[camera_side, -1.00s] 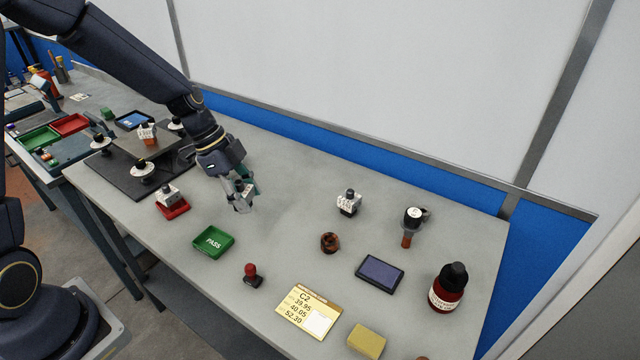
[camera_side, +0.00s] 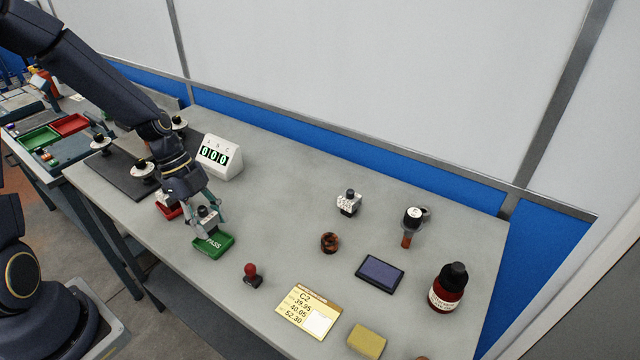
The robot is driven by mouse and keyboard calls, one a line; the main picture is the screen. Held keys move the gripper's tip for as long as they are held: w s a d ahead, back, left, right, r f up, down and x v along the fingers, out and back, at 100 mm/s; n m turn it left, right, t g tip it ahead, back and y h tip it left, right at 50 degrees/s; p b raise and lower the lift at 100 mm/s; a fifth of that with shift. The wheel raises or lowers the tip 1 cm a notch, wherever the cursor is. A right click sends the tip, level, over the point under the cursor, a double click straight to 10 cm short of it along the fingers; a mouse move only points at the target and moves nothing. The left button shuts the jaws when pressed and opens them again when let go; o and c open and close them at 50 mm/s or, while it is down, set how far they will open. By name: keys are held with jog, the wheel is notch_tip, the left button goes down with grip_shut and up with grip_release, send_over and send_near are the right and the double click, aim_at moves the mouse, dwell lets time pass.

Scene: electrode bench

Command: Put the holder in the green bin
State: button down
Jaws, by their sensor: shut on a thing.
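The green bin (camera_side: 222,247), marked PASS, sits on the grey bench left of centre. My gripper (camera_side: 208,225) is right above the bin's back edge, fingers pointing down. It is shut on a holder (camera_side: 207,215), a light block with a dark round top, seen between the fingers. I cannot tell whether the holder touches the bin floor. Another similar holder (camera_side: 348,203) stands on the bench right of centre.
A red bin (camera_side: 168,209) with a light block in it is left of my gripper. A white display (camera_side: 221,158) reading 000 stands behind.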

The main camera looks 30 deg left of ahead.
jog(key=shift+f, duration=1.9)
jog(key=c, duration=0.6)
grip_release()
jog(key=shift+f, duration=0.1)
jog(key=v, duration=1.2)
notch_tip(320, 180, up, 9)
jog(key=n+t+y, duration=0.2)
jog(key=n+y, duration=0.3)
jog(key=n, duration=0.3)
send_over(213, 233)
jog(key=s, duration=0.5)
jog(key=s+d+r+n+t, duration=0.1)
jog(key=s+r+n, duration=0.1)
jog(key=n, duration=0.1)
jog(key=s+r+n+t, duration=0.1)
jog(key=s+r+n, duration=0.1)
jog(key=n, duration=0.1)
jog(key=s+d+r+n+t, duration=0.1)
jog(key=s+r+n, duration=0.1)
jog(key=n, duration=0.1)
jog(key=shift+s+d+h, duration=0.1)
jog(key=shift+d+h, duration=0.2)
